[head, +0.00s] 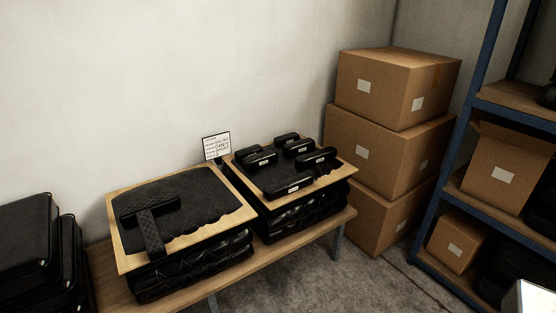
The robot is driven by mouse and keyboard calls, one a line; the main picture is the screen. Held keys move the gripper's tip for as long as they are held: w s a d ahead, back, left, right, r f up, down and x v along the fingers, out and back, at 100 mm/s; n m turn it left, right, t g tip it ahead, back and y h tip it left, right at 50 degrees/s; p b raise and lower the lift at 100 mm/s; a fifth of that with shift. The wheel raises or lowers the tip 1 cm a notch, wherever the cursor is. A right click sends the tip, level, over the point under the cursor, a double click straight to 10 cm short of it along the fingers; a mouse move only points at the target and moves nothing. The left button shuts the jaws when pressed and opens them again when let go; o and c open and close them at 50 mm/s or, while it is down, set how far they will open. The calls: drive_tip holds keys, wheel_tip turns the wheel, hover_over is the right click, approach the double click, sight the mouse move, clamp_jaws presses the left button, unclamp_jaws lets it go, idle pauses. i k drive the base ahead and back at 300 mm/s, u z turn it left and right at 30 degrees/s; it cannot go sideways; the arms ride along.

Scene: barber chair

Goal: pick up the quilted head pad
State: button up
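The quilted head pad (150,204) looks to be the black, roughly T-shaped piece on the left stack. It has a wide padded bar and a quilted strap (152,235) running toward the front. It lies on a black quilted sheet (195,195) on a tan board (119,232). Dark cushions (200,270) are under the board. My gripper is not in view, and nothing is seen touching the pad.
The stacks stand on a wooden bench (285,250). The right stack carries several black padded pieces (290,187); a small sign (216,146) stands behind. Black cushions (25,245) are at left. Cardboard boxes (385,155) and a blue-framed shelf (450,180) are at right.

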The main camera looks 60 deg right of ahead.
sight(258, 160)
drive_tip(key=u, duration=1.5)
drive_tip(key=k, duration=0.1)
drive_tip(key=z, duration=3.15)
drive_tip(key=k, duration=0.95)
drive_tip(key=u, duration=0.15)
drive_tip(key=i, duration=0.65)
